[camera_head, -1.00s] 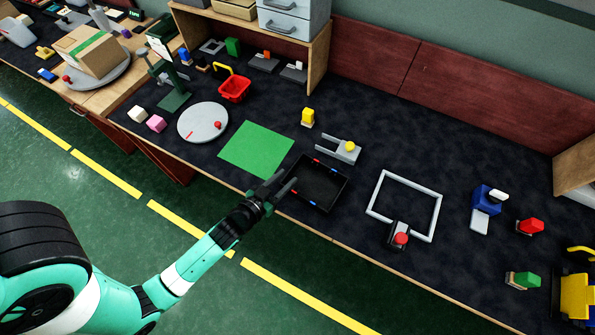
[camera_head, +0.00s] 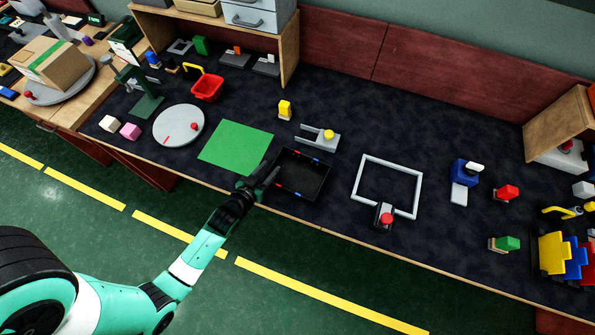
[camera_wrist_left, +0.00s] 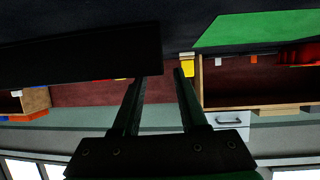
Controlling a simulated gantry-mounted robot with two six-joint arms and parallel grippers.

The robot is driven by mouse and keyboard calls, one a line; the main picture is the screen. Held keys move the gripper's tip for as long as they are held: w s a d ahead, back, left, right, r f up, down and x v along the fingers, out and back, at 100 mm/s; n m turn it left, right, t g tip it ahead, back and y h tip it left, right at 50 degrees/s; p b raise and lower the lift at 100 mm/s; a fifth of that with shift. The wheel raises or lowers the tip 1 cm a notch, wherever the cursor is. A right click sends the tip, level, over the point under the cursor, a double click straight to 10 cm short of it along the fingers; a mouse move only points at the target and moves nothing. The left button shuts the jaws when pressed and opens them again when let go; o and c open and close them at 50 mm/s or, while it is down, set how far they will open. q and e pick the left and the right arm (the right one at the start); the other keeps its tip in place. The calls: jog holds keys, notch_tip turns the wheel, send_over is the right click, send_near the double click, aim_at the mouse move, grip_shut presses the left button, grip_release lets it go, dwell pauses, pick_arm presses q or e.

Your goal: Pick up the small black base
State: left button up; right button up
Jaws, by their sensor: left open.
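A small black base with a red top (camera_head: 384,216) sits at the front edge of the grey square frame on the dark table, right of the middle in the head view. I cannot pick it out in the left wrist view. My left gripper (camera_head: 269,173) is open and empty at the left side of a black tray (camera_head: 286,185), well left of the small base. In the left wrist view its two fingers (camera_wrist_left: 158,78) stand apart, with a dark block-like shape, probably the tray (camera_wrist_left: 80,57), close by. My right gripper is not in view.
The grey square frame (camera_head: 356,184) lies right of the tray. A blue device (camera_head: 464,173) stands farther right. Dark table beyond the frame is clear.

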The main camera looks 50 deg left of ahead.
aim_at(274, 162)
pick_arm(q)
jog(key=b+x, duration=0.1)
jog(key=x, duration=0.3)
jog(key=shift+w+a+f, duration=0.1)
jog(key=shift+a, duration=0.1)
jog(key=shift+c, duration=0.3)
grip_shut()
dwell(0.9)
